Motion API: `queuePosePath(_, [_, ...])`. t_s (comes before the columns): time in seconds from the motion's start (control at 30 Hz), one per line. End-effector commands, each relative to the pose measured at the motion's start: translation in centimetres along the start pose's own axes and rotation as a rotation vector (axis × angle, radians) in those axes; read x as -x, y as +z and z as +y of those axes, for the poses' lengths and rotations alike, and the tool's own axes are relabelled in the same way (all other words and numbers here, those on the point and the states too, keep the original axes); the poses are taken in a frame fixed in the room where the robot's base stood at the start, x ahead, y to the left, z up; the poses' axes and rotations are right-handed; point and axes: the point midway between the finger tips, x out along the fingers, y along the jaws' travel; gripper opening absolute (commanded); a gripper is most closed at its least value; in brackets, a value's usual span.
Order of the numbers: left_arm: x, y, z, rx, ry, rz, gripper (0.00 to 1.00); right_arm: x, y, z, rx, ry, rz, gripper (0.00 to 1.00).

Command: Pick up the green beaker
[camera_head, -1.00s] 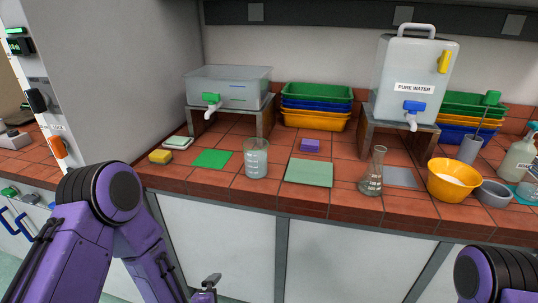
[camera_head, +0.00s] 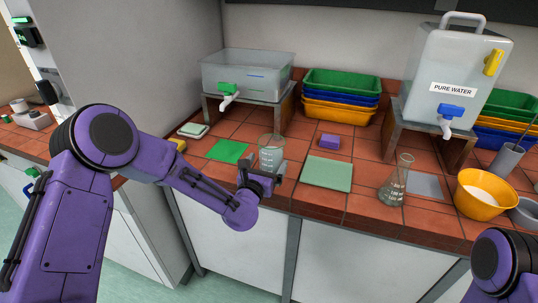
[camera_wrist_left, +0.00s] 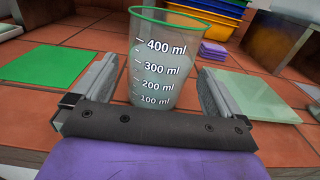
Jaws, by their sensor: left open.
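The beaker (camera_head: 271,148) is clear, with white volume marks, and stands upright on the tiled bench. In the left wrist view the beaker (camera_wrist_left: 165,60) has a green rim and holds something pale. My left gripper (camera_head: 262,178) is at the bench's front edge, right at the beaker. In the wrist view its two fingers (camera_wrist_left: 157,88) are open, one on each side of the beaker, with a gap on each side. Part of the beaker's base is hidden by the gripper. My right gripper is out of view; only part of that arm shows at the lower right.
A green mat (camera_head: 228,151) lies left of the beaker and a pale green mat (camera_head: 327,173) right of it. A conical flask (camera_head: 395,182) and a yellow bowl (camera_head: 482,195) stand further right. A tank on a stand (camera_head: 247,76) is behind. A purple sponge (camera_head: 329,141) lies behind the pale mat.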

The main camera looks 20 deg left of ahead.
Motion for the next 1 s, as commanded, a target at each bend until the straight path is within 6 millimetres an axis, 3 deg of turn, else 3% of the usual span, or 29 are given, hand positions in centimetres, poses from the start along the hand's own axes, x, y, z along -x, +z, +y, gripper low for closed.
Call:
queuePosePath(0.2, [-3.6,-0.2,0.1,-0.002,0.003,0.000,1.00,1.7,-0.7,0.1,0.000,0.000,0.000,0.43])
queuePosePath(0.47, [-4.3,-0.5,0.3,-0.001,0.004,0.001,1.00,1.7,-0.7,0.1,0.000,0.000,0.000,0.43])
queuePosePath(0.5, [-4.3,-0.4,0.3,-0.001,0.004,0.001,0.97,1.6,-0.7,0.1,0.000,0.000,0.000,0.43])
queuePosePath(0.63, [-4.2,-0.4,0.3,-0.001,0.004,0.001,0.54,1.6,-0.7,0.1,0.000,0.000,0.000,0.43])
queuePosePath(0.67, [-4.2,-0.4,0.3,-0.001,0.004,0.001,0.50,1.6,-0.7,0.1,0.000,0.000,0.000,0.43])
queuePosePath(1.0, [-4.3,0.2,0.4,0.000,0.007,-0.003,0.50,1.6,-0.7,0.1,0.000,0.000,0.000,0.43])
